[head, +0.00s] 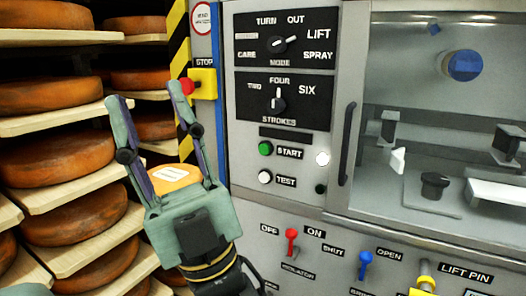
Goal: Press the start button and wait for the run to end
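The green start button (265,148) is on the grey control panel (243,195), left of its START label. My gripper (148,94) points up, left of the panel. Its two fingers are spread wide, and it is apart from the start button in the picture. An orange patch with a white mark (175,174) shows between the fingers; I cannot tell whether it is held or behind. A bright white round lamp (322,158) is right of the START label, with a dark one (320,188) below it. The white test button (264,177) is under start.
A red stop button (187,87) on a yellow box is behind my right finger. Mode (279,46) and strokes (278,103) knobs are above start; strokes points to FOUR. Coloured switches, including a red lever (291,236), are below. Cheese shelves (60,121) fill the left; a windowed chamber (440,130) is right.

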